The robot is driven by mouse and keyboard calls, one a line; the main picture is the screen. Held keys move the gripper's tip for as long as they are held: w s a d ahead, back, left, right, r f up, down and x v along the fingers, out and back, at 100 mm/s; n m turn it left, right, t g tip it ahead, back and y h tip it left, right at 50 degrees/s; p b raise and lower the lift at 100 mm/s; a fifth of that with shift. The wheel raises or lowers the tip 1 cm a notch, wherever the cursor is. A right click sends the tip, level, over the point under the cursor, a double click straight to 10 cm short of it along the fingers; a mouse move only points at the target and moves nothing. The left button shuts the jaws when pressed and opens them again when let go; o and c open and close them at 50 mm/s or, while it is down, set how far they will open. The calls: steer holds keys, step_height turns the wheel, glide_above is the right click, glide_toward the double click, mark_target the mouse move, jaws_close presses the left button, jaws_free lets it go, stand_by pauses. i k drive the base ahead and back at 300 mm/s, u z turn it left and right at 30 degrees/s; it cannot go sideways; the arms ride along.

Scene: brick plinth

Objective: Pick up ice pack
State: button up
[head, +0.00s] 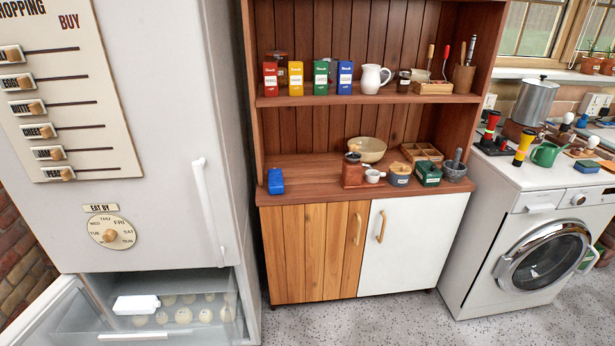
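A small blue block-shaped container with a short neck, which looks like the ice pack (276,181), stands upright at the left front end of the wooden dresser's counter (315,172). Its front and top show, and nothing stands in front of it. My gripper is not in view.
An open fridge drawer (135,337) at lower left holds a white box (136,305) and several round pale items. The fridge (160,120) stands just left of the dresser. A brown grinder (352,170) and bowl (367,149) stand right of the blue container. Speckled floor (350,322) is clear.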

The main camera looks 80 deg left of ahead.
mark_target(275, 183)
steer(key=i, duration=0.25)
steer(key=u, duration=2.7)
steer(key=i, duration=1.45)
steer(key=u, duration=0.4)
